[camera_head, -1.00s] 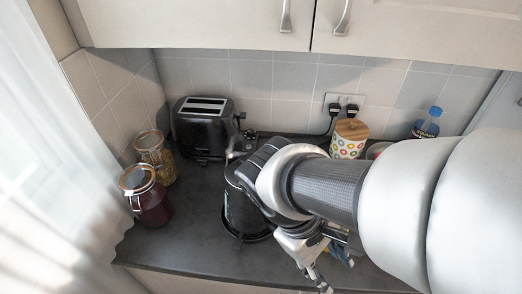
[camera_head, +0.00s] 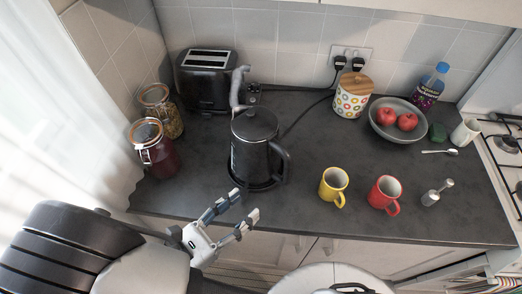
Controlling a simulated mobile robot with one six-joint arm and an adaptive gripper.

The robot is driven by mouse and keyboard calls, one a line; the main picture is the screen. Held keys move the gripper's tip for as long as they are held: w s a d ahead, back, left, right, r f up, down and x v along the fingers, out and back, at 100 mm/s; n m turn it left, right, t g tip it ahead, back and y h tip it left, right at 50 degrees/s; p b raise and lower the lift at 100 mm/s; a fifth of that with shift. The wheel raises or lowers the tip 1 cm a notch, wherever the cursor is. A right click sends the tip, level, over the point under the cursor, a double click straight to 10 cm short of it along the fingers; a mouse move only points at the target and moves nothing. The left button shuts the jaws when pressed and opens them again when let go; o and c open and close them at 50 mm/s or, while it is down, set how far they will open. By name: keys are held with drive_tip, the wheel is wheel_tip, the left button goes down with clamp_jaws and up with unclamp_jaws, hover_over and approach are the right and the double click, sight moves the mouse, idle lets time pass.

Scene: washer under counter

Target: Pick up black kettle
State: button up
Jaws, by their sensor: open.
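The black kettle (camera_head: 254,150) stands upright on its round base (camera_head: 262,184) on the dark counter, left of the middle. Its handle (camera_head: 279,162) is on the right side, toward the front. My gripper (camera_head: 242,207) is at the front edge of the counter, in front of the kettle and a little to its left in the picture. Its fingers are spread and empty, pointing up and right, apart from the kettle. The whole kettle is in clear view.
A black toaster (camera_head: 209,80) stands behind the kettle, with two glass jars (camera_head: 154,147) at left. A yellow mug (camera_head: 333,186) and a red mug (camera_head: 384,194) stand to the right. A fruit bowl (camera_head: 378,126) and patterned canister (camera_head: 352,96) are farther back. Counter between kettle and mugs is clear.

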drive_tip(key=b, duration=0.2)
approach(287, 166)
drive_tip(key=w+d, duration=0.1)
drive_tip(key=w+d+f, duration=0.2)
drive_tip(key=w+d, duration=0.1)
drive_tip(key=x, duration=0.2)
drive_tip(key=b+x, duration=0.1)
drive_tip(key=x, duration=0.2)
drive_tip(key=shift+w+a, duration=0.15)
drive_tip(key=shift+w, duration=0.15)
clamp_jaws()
drive_tip(key=shift+w+a+r, duration=0.1)
drive_tip(key=shift+r, duration=0.1)
idle(0.5)
